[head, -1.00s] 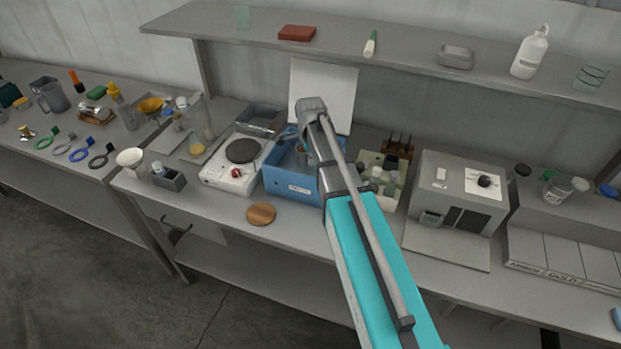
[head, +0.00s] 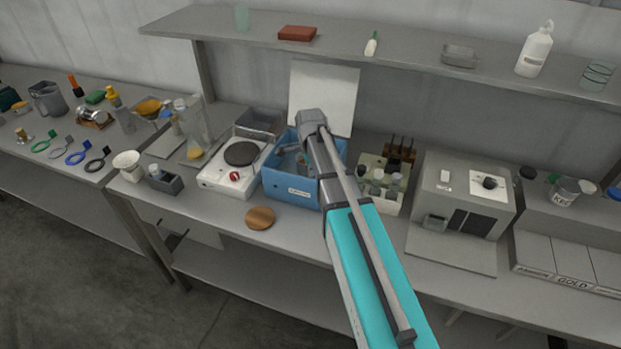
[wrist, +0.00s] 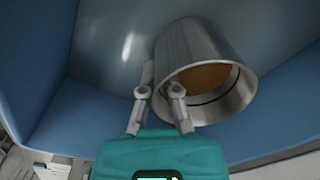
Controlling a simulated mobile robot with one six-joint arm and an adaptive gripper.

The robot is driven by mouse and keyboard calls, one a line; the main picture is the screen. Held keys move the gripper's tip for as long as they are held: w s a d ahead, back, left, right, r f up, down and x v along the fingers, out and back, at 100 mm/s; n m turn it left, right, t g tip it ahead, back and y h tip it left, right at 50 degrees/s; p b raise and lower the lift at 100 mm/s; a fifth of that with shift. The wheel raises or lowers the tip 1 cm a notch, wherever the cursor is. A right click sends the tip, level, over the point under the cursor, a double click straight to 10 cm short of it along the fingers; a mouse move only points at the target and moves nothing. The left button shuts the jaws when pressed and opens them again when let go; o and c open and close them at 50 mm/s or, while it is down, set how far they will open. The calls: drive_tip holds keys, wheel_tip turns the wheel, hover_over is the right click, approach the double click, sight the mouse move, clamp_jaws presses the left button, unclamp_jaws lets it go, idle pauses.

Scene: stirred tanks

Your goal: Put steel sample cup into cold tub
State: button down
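The steel sample cup (wrist: 189,53) is a shiny cylinder with brown contents. In the wrist view it is inside the blue cold tub (wrist: 38,112), with its mouth turned toward the camera. In the head view the tub (head: 290,191) stands on the bench, and a small part of the cup (head: 302,160) shows beside my arm. My gripper (wrist: 160,88) is down in the tub at the cup's near left rim. Its fingers look apart, with the right one overlapping the rim. Whether they pinch the cup wall is unclear. The head view hides the fingers behind my arm.
A hotplate (head: 233,166) stands left of the tub, and a rack of bottles (head: 381,187) stands right. A grey instrument (head: 461,203) is further right. A round wooden disc (head: 260,218) lies in front. A shelf (head: 400,52) runs above the back.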

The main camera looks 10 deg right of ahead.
drive_tip(key=shift+f+b, duration=1.35)
drive_tip(key=shift+f, duration=0.25)
drive_tip(key=shift+f, duration=0.15)
drive_tip(key=c, duration=0.8)
unclamp_jaws()
drive_tip(key=shift+r, duration=0.2)
wheel_tip(320, 180, up, 12)
drive_tip(key=p, duration=1.2)
drive_tip(key=shift+s, duration=0.1)
drive_tip(key=shift+s, duration=0.15)
